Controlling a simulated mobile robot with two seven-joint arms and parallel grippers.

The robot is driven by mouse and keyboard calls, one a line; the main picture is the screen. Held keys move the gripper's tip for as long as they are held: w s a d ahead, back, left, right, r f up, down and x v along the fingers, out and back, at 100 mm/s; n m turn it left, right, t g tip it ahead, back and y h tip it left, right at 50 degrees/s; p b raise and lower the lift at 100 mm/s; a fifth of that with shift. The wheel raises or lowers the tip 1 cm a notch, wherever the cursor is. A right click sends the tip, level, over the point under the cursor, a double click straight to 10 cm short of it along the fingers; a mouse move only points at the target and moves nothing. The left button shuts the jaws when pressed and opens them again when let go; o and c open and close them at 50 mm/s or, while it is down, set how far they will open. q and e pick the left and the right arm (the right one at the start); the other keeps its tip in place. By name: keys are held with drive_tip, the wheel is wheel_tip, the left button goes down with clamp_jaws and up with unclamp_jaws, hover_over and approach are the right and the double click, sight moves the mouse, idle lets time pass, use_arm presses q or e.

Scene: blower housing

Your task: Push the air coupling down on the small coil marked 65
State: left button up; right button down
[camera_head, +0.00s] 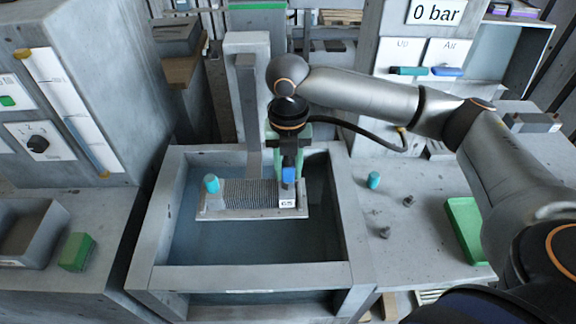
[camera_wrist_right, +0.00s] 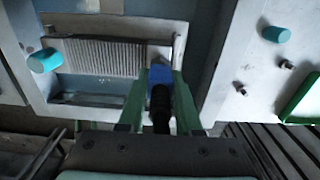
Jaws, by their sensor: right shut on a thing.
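The small coil marked 65 (camera_head: 250,196) sits on a plate over the water basin in the head view, and its finned block shows in the right wrist view (camera_wrist_right: 100,57). A teal cap (camera_head: 211,184) stands at its left end. My right gripper (camera_head: 288,160) points down over the coil's right end, with green fingers shut on the blue air coupling (camera_head: 289,176). In the right wrist view the coupling (camera_wrist_right: 160,78) lies between the fingers at the coil's right end. I cannot tell whether it is fully seated. My left gripper is not in view.
The grey basin (camera_head: 348,215) surrounds the coil. On the right bench lie a loose teal cap (camera_head: 374,180), small metal fittings (camera_head: 385,232) and a green tray (camera_head: 464,228). A black hose (camera_head: 375,143) runs right from the gripper. The display (camera_head: 436,12) reads 0 bar.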

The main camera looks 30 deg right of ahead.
drive_tip(key=c, duration=0.5)
unclamp_jaws()
wheel_tip(320, 180, up, 12)
drive_tip(key=shift+r, duration=0.25)
drive_tip(key=shift+s, duration=0.1)
idle(0.6)
